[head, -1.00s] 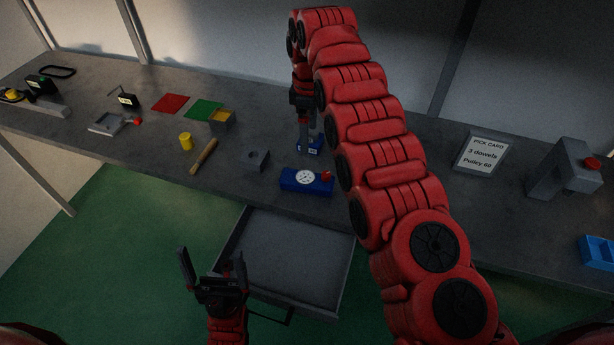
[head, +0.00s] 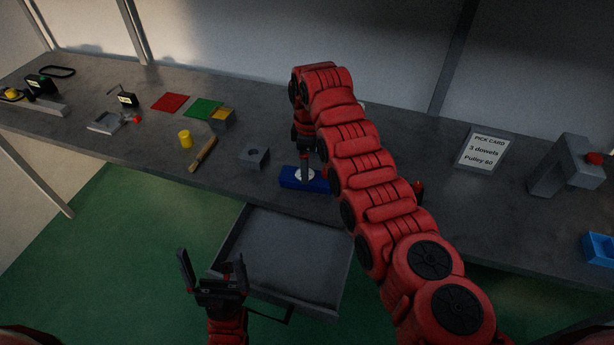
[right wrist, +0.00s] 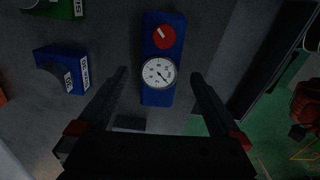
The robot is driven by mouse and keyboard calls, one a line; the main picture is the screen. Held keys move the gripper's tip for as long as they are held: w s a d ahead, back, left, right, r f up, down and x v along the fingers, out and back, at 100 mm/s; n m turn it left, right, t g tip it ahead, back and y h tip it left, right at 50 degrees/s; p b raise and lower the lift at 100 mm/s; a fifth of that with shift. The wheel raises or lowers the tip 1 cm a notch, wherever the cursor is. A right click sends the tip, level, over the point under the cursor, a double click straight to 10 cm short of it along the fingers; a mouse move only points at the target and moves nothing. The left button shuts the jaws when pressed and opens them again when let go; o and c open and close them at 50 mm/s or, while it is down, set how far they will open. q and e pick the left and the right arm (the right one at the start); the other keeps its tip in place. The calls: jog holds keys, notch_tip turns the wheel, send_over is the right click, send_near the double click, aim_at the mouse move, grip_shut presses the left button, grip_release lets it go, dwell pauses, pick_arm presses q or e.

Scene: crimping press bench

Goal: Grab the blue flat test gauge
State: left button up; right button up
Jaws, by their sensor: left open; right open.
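The blue flat test gauge (head: 290,181) lies near the front edge of the bench, partly covered by my right gripper in the head view. The right wrist view shows the gauge (right wrist: 160,97) with its white dial and red knob, lying between and beyond the fingers. My right gripper (right wrist: 160,74) is open and empty, above the gauge; no contact shows. My left gripper (head: 212,260) is open and empty, in front of the bench beside the open drawer.
A blue labelled block (right wrist: 62,70) and a green one (right wrist: 62,8) are near the gauge. A grey block with a hole (head: 254,157) sits left of it. The open drawer (head: 285,255) juts out below the bench. A pick card (head: 484,150) stands at right.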

aim_at(310, 175)
jog(key=shift+s+f+p, duration=0.1)
jog(key=shift+f+p, duration=0.3)
jog(key=shift+p, duration=0.05)
jog(key=f, duration=0.1)
jog(key=f+p, duration=0.1)
jog(key=f, duration=0.1)
jog(key=shift+d+f+p, duration=0.2)
jog(key=shift+f+p, duration=0.05)
jog(key=shift+p, duration=0.05)
jog(key=shift+f, duration=0.5)
grip_shut()
jog(key=shift+r, duration=0.1)
